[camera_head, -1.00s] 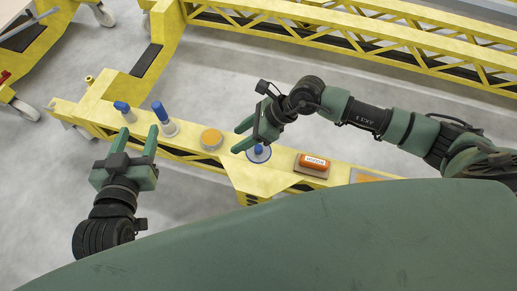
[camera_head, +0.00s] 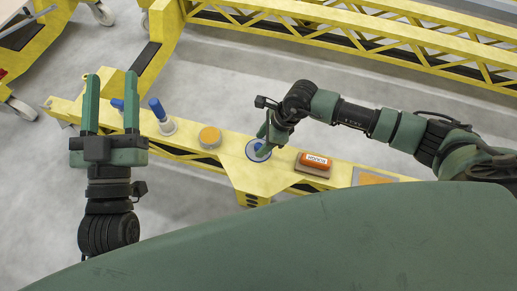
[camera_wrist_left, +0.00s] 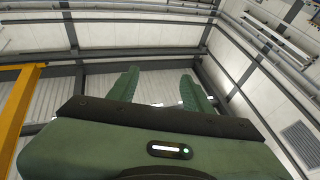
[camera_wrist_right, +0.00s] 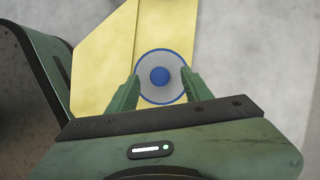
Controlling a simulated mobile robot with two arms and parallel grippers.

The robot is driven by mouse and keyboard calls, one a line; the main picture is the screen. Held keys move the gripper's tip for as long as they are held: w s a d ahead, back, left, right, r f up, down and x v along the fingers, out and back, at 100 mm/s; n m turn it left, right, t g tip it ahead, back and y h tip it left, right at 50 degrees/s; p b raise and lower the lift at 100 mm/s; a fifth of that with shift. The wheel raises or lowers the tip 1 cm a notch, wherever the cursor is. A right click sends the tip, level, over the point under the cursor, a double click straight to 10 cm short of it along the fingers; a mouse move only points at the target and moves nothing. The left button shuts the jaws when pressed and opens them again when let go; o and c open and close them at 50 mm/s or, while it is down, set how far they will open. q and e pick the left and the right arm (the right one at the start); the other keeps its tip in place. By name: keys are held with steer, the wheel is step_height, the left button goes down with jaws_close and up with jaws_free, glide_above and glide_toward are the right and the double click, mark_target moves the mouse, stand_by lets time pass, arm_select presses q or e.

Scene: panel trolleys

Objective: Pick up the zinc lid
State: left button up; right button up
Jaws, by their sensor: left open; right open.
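The zinc lid (camera_head: 253,157) looks like a pale grey disc with a blue rim and a round blue knob. It lies on the yellow beam, partly hidden by my right gripper (camera_head: 263,142) in the head view. In the right wrist view the lid (camera_wrist_right: 160,58) sits ahead of the open right gripper (camera_wrist_right: 160,78). Its knob (camera_wrist_right: 159,76) appears midway between the fingertips. I cannot tell the remaining height or whether they touch.
On the yellow beam (camera_head: 225,172), an orange-topped round piece (camera_head: 210,138) and a blue-handled item (camera_head: 160,115) stand left of the lid. An orange block (camera_head: 313,163) stands close to its right. Yellow trusses (camera_head: 380,38) lie beyond, across clear grey floor.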

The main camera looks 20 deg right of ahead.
steer(key=shift+a+f, duration=0.25)
steer(key=shift+f, duration=0.35)
jaws_close()
arm_select(q)
steer(key=shift+s+r+t, duration=0.2)
steer(key=shift+r+t, duration=0.1)
steer(key=shift+r, duration=0.2)
steer(key=shift+s+r+t, duration=0.2)
steer(key=shift+r+t, duration=0.1)
steer(key=shift+r, duration=0.15)
arm_select(e)
steer(key=shift+r, duration=0.15)
